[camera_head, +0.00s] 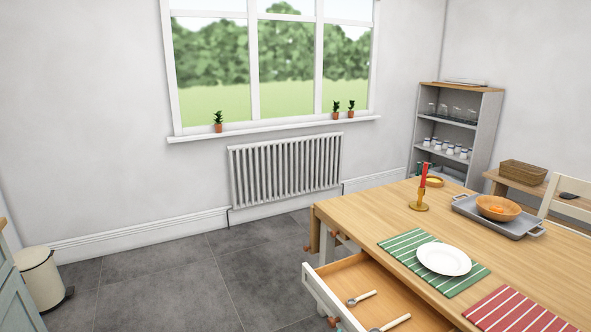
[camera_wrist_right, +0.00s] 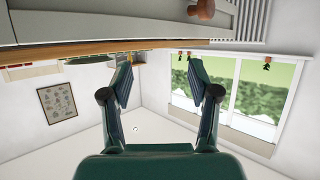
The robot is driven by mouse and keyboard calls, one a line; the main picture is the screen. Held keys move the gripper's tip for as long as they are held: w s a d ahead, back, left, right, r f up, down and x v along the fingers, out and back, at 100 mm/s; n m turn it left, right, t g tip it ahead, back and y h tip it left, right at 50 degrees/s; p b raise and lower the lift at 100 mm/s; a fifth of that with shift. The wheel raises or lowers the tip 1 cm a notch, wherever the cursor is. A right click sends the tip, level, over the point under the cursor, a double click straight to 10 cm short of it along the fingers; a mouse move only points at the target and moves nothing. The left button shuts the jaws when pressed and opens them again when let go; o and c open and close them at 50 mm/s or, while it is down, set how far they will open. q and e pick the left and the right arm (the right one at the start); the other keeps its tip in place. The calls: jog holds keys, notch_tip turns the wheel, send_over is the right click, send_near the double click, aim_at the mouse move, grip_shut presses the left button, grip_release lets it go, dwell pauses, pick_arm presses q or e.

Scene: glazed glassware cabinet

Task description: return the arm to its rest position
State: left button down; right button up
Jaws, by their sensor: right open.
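My right gripper (camera_wrist_right: 160,82) shows in the right wrist view, its two dark green fingers spread apart with nothing between them. That view is upside down, with the table's edge and a pale drawer front with a round wooden knob (camera_wrist_right: 202,9) along its top. The gripper appears apart from both.
The wooden table (camera_head: 360,207) has an open drawer (camera_head: 352,282) holding utensils. On it are a white plate (camera_head: 443,259) on a green striped mat (camera_head: 400,243), a red striped mat (camera_head: 510,312), a candle holder (camera_head: 419,206) and a grey tray (camera_head: 468,209).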

jog(key=s+f+n+g+y, duration=0.1)
jog(key=s+f+g+y, duration=0.3)
jog(key=s+f, duration=0.6)
jog(key=s+a+f+g+y, duration=0.1)
jog(key=s+f+g+y, duration=0.2)
jog(key=s, duration=1)
jog(key=s+a+f+g+y, duration=0.15)
jog(key=s+g, duration=0.35)
jog(key=s, duration=0.7)
notch_tip(320, 180, down, 23)
jog(key=s+b, duration=0.1)
jog(key=b, duration=2.1)
notch_tip(320, 180, up, 26)
jog(key=p, duration=2.6)
jog(key=shift+s+r, duration=0.15)
jog(key=shift+s, duration=0.05)
